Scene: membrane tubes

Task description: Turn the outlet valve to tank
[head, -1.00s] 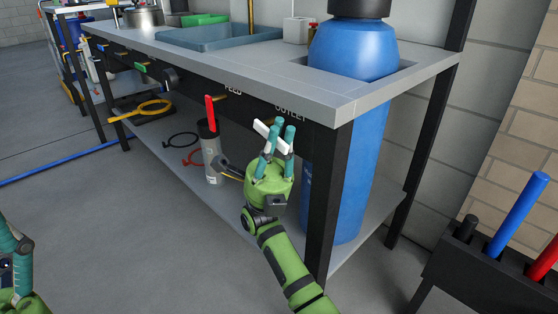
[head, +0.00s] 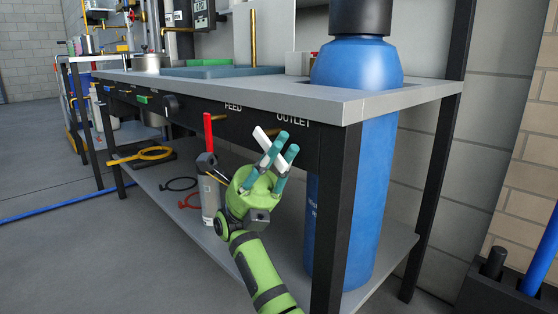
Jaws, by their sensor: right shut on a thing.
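The outlet valve's white handle (head: 262,138) shows below the OUTLET label (head: 293,121) on the dark front panel of the bench. It is tilted and partly hidden by my fingers. My right gripper (head: 282,147), green with teal fingers, is shut on this handle. A brass stub (head: 273,132) shows just behind the fingers. The tank (head: 354,190) is a tall blue cylinder with a black top, standing through the bench to the right of my gripper. My left gripper is out of view.
The feed valve's red handle (head: 208,132) points up, left of my right gripper, above a grey cylinder (head: 209,199) on the lower shelf (head: 165,205). A black bench leg (head: 338,220) stands close to the right of my arm. Rings lie on the shelf.

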